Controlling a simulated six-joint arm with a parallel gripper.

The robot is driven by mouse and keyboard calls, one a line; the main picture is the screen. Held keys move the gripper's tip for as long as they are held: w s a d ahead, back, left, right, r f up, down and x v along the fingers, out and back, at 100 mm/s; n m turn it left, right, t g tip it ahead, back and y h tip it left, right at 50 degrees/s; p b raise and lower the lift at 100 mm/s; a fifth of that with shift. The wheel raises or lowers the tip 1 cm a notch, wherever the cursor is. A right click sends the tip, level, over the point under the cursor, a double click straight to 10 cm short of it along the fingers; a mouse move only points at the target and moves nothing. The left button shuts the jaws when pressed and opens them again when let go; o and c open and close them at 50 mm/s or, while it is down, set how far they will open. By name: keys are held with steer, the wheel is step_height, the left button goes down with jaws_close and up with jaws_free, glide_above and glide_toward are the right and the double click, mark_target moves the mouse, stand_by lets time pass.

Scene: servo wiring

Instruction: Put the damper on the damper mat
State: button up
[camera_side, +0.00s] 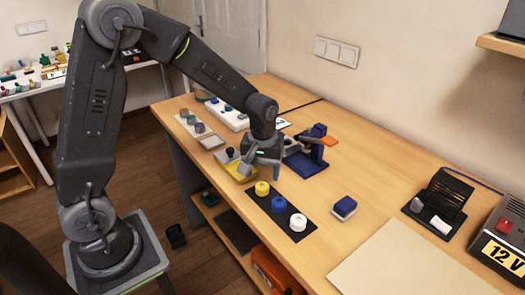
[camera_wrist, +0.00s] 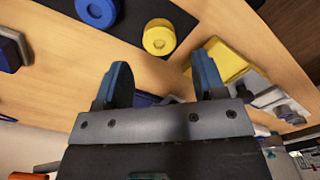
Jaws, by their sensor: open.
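No part is labelled, so I cannot tell for sure which one is the damper. A flat beige sheet (camera_side: 405,262) lies at the table's front right, and a dark mat (camera_side: 300,236) carries yellow, blue and white round spools; I cannot tell whether either is the damper mat. My gripper (camera_side: 265,168) is above the table, near the yellow spool (camera_side: 262,188) and a yellow holder (camera_side: 240,170). In the wrist view, its two blue fingers (camera_wrist: 161,80) are apart with nothing held between them. The yellow spool (camera_wrist: 160,37) and the yellow holder (camera_wrist: 225,62) lie beyond the fingertips.
A blue tool stand (camera_side: 310,160) is just right of my gripper. A blue block (camera_side: 343,207) sits right of the dark mat. A black stand (camera_side: 442,195) and a 12 V supply (camera_side: 503,240) are at the right. The wood around the blue block is clear.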

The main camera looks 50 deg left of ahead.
mark_target(262, 185)
step_height(262, 185, up, 8)
steer(key=s+d+r+m+t, duration=0.1)
steer(key=s+r+m, duration=0.3)
steer(key=s, duration=0.5)
steer(key=s+d+r+m+t, duration=0.2)
steer(key=s+r+m+t, duration=0.2)
steer(key=s, duration=0.5)
steer(key=shift+r+t, duration=0.15)
steer(key=shift+t, duration=0.15)
